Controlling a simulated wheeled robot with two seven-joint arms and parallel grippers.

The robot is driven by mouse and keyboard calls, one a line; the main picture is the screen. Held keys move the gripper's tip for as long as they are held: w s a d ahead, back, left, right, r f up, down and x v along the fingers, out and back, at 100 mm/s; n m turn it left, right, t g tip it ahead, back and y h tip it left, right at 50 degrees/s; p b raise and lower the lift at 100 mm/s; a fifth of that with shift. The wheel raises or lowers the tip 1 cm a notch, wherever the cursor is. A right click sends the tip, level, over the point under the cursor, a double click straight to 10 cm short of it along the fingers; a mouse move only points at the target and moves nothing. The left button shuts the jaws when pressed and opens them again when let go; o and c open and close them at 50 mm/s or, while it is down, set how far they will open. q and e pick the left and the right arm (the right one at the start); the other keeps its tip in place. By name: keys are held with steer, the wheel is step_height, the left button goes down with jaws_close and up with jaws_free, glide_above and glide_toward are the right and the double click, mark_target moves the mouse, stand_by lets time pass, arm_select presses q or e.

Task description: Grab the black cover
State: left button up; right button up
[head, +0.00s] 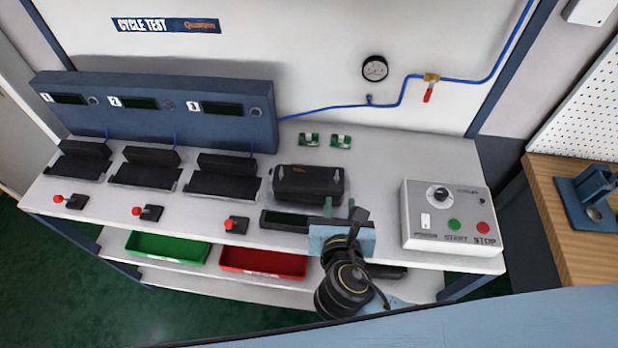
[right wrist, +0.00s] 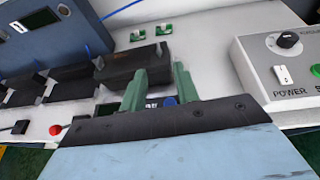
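The black cover (head: 308,182), a boxy dark housing with small orange lettering, sits on the grey bench right of the three black test stations. It also shows in the right wrist view (right wrist: 118,64), beyond and left of the fingers. My right gripper (head: 340,208) is open and empty, with green fingers apart, just in front of the cover's right side. In the right wrist view, the gripper (right wrist: 158,70) points toward the bench. A low dark open unit (head: 284,221) lies in front of the cover, partly hidden by my gripper. My left gripper is not in view.
A control box (head: 450,220) with a knob and buttons stands to the right. Two small green boards (head: 309,139) lie behind the cover. Red-knobbed switches (head: 236,224) line the front left. Green (head: 170,247) and red (head: 263,262) bins sit below. Bench is clear behind the control box.

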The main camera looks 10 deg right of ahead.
glide_toward(337, 175)
steer(key=x, duration=0.8)
steer(key=shift+w+f+b, duration=0.2)
steer(key=shift+w+b, duration=0.15)
jaws_close()
